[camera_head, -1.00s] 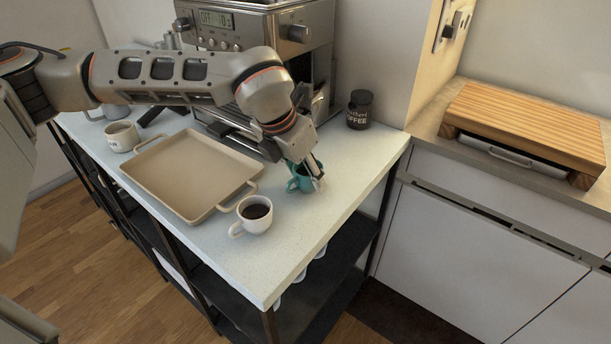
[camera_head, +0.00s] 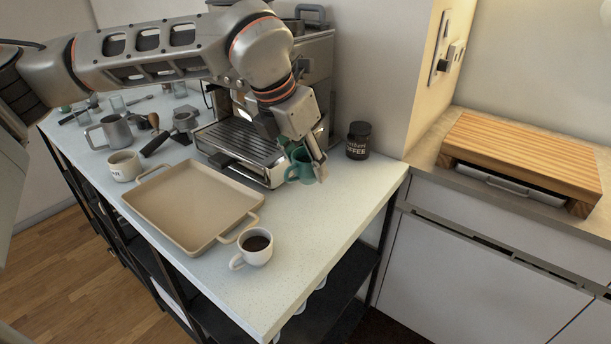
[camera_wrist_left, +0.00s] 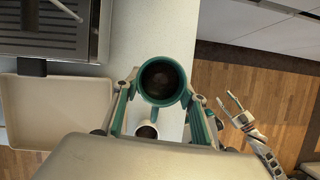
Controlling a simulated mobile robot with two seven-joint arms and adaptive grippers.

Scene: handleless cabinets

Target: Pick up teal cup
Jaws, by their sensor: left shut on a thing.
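The teal cup (camera_head: 298,168) is held by my left gripper (camera_head: 309,165), near the front right of the coffee machine. The cup looks upright and raised a little above the white counter (camera_head: 318,225). In the left wrist view the teal cup (camera_wrist_left: 163,80) shows from above, with a dark inside, between the fingers of my left gripper (camera_wrist_left: 163,100). My right gripper (camera_wrist_left: 231,103) shows in the left wrist view with its fingers apart and empty, off to the right over the floor.
A white cup of dark coffee (camera_head: 256,247) stands at the counter's front. A beige tray (camera_head: 185,215) lies left of it. The coffee machine (camera_head: 240,150) stands behind, and a dark coffee jar (camera_head: 359,141) stands to the right. The counter's right front is clear.

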